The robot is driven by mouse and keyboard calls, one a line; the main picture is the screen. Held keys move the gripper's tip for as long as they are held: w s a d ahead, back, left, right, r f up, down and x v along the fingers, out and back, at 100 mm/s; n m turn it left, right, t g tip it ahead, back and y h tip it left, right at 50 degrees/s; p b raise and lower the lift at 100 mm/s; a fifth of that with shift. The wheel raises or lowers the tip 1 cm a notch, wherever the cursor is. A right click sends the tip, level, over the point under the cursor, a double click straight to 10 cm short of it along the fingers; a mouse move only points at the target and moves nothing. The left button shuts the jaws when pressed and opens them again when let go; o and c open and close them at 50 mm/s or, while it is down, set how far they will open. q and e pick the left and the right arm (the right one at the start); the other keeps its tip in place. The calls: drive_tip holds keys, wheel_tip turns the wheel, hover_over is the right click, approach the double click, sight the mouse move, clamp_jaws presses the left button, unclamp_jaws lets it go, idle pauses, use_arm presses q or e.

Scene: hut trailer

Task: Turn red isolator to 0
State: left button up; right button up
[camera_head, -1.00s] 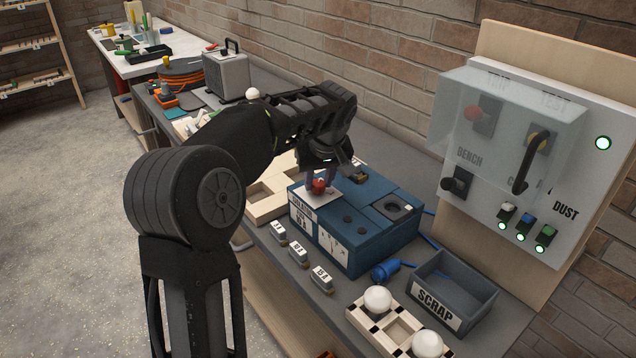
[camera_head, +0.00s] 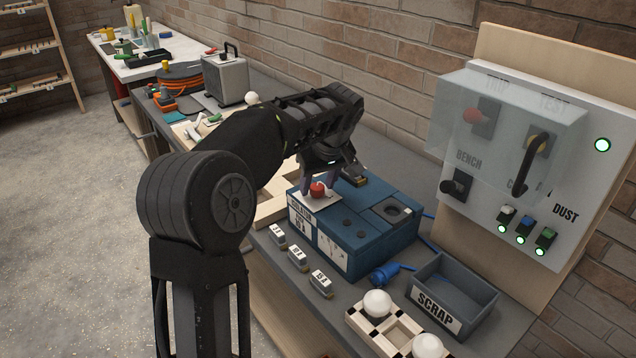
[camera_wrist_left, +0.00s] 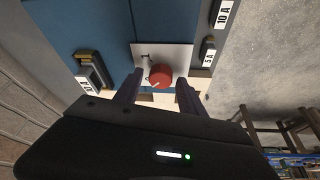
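The red isolator knob (camera_head: 317,189) sits on a white plate (camera_head: 322,200) at the near left of the blue box (camera_head: 365,243). In the left wrist view, the knob (camera_wrist_left: 160,76) shows beside a "1" mark on the plate (camera_wrist_left: 178,52); which mark it points to is too small to tell. My left gripper (camera_head: 319,183) is over the knob. Its two fingers (camera_wrist_left: 158,88) are apart, one on each side of the knob, with visible gaps, so it looks open. My right gripper is not in view.
A SCRAP bin (camera_head: 455,290) and a wooden tray with white balls (camera_head: 400,335) stand at the right. Small labelled blocks (camera_head: 299,258) line the bench front. A switch panel (camera_head: 560,180) with a clear cover stands behind. Wooden trays lie left of the box.

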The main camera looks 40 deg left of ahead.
use_arm(q)
drive_tip(key=shift+o, duration=0.3)
drive_tip(key=v, duration=0.7)
drive_tip(key=shift+d+r+b, duration=0.15)
drive_tip(key=shift+r+b, duration=0.2)
drive_tip(key=shift+s, duration=0.1)
